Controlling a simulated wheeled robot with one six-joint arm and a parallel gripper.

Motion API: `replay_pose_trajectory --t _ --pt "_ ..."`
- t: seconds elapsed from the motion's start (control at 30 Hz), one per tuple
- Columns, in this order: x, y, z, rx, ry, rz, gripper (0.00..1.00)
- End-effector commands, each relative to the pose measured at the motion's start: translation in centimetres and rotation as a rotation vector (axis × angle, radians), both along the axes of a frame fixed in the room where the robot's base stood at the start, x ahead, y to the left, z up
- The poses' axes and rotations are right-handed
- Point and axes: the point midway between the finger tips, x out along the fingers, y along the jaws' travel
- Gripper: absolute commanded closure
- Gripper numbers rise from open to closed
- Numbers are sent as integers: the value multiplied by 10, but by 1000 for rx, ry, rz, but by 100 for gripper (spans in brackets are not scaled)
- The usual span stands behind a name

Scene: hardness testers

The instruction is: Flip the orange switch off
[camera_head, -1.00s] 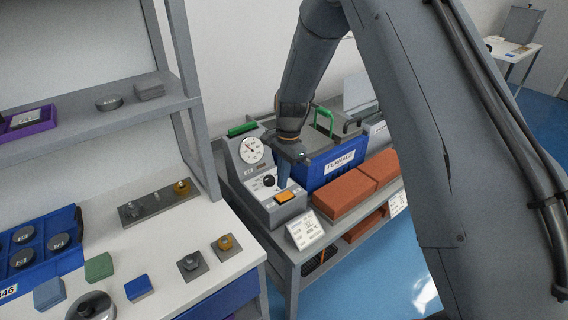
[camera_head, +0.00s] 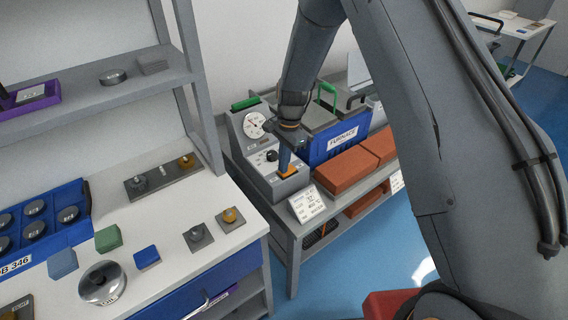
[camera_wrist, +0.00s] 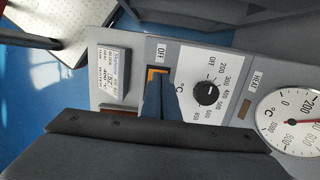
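The orange switch (camera_head: 289,174) is on the low front part of the grey control unit (camera_head: 262,181), which has a dial and a round gauge. In the wrist view the switch (camera_wrist: 153,74) shows only as an orange edge beside an "OFF" label (camera_wrist: 160,50); the rest is hidden behind my fingers. My gripper (camera_head: 285,168) points down with its blue fingertips over the switch. In the wrist view my gripper (camera_wrist: 160,97) shows its fingers together as one narrow block, with nothing seen between them. I cannot tell whether the tips touch the switch.
The black temperature knob (camera_wrist: 207,93) is close beside my fingers. A sign card (camera_head: 307,204) stands in front of the unit. The blue furnace box (camera_head: 335,145) and red bricks (camera_head: 346,165) are to the right. A white bench (camera_head: 175,225) with small samples is to the left.

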Motion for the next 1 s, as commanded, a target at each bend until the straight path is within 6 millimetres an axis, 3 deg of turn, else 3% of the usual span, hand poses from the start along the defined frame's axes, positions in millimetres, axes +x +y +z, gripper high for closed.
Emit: replay_pose_trajectory --t 0.47,0.83,1.0 --pt "6 -15 -1 -3 6 -2 100" --pt "7 -14 2 -1 4 0 100" --pt "8 -15 12 -1 2 -1 100"
